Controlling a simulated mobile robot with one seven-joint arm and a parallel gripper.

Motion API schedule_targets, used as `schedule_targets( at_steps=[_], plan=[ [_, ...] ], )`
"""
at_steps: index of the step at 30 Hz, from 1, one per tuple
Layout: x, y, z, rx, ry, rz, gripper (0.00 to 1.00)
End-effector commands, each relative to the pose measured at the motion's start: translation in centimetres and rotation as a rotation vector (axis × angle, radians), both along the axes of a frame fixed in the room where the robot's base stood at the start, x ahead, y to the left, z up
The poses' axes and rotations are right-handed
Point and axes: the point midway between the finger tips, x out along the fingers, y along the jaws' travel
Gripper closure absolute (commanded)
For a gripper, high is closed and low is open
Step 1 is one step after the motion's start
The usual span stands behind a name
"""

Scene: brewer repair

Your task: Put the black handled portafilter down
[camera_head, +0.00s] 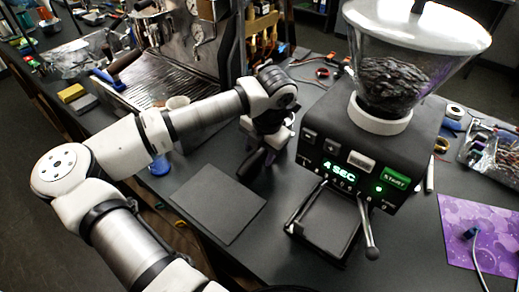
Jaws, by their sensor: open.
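My arm reaches in from the lower left, and my gripper (262,160) points down at the table beside the coffee grinder (372,140). The gripper is open, but its fingertips are small and dark here. A dark elongated shape at the gripper could be fingers or the black handle of the portafilter; I cannot tell them apart. No portafilter head shows clearly there. A flat black mat (218,204) lies on the table just left of and nearer than the gripper, and its visible surface is bare.
The grinder has a glass hopper of dark beans, a lit display and a front fork. An espresso machine (190,45) stands behind my arm. A purple mat (482,232) lies at the right. Tools and cables clutter the back and right edge.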

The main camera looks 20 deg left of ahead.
Motion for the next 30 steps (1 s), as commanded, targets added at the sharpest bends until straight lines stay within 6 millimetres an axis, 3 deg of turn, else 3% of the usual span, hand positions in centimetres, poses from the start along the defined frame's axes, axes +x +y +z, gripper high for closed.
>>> schedule_targets(
  at_steps=[5, 12, 18, 30],
  plan=[
    [-0.2, -0.4, 2.3, 0.004, -0.003, 0.0, 0.51],
    [-0.6, -1.3, 7.5, 0.004, -0.003, 0.002, 0.51],
    [-0.9, -1.9, 10.7, 0.002, -0.002, 0.002, 0.51],
    [-1.0, -2.1, 11.9, 0.0, 0.0, 0.0, 0.51]
  ],
)
